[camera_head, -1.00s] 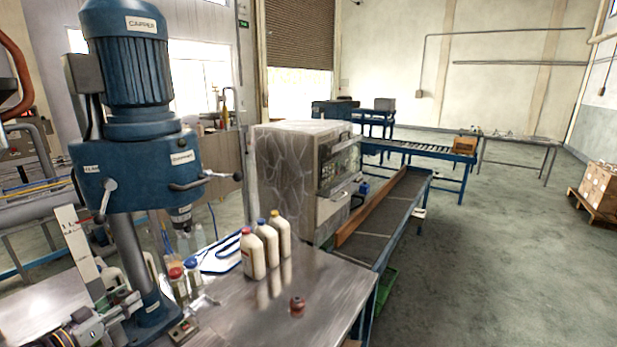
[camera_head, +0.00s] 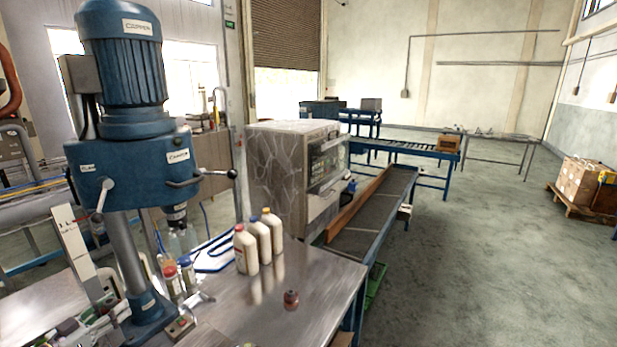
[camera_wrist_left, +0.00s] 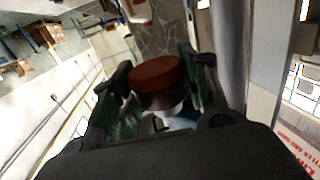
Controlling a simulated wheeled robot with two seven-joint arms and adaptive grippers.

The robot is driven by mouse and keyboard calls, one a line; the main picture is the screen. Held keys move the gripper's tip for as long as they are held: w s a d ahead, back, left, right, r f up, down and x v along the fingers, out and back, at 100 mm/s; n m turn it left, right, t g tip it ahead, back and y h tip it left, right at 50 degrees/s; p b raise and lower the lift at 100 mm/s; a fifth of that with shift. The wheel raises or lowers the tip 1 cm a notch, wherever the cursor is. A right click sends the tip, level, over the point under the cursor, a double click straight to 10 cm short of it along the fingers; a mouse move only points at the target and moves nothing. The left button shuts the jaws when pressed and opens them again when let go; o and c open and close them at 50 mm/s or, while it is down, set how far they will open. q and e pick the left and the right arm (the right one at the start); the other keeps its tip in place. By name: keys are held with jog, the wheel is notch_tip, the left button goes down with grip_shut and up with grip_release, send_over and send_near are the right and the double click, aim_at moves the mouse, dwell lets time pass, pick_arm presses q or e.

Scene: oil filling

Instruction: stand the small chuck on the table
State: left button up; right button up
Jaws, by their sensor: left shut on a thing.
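The small chuck (camera_wrist_left: 158,78), a short reddish-brown cylinder, shows in the left wrist view between the fingers of my left gripper (camera_wrist_left: 154,90). The gripper is shut on it, with a dark, green-lined finger on each side. The steel table (camera_head: 325,275) is in front. A second reddish-brown chuck-like piece (camera_head: 291,299) stands upright on it, apart from my gripper. My right gripper is not in view.
The blue capper (camera_head: 125,165) with its column stands at the table's left. Several white bottles (camera_head: 251,250) and two smaller red- and blue-capped ones stand towards the back. Behind is a grey cabinet (camera_head: 280,170). The table is clear around the second chuck piece.

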pick_arm(q)
jog(key=shift+d+f, duration=0.1)
jog(key=shift+d, duration=0.6)
jog(key=s+d+f+n+y, duration=0.1)
jog(key=d+f, duration=0.3)
jog(key=d, duration=1.3)
jog(key=s+d+f+n+y, duration=0.2)
jog(key=d+f+y, duration=0.1)
jog(key=d, duration=1.5)
jog(key=shift+f+t+y, duration=0.3)
jog(key=shift+f, duration=0.05)
jog(key=shift+a, duration=0.1)
jog(key=shift+f+b, duration=1.85)
jog(key=shift+b, duration=0.05)
dwell(1.5)
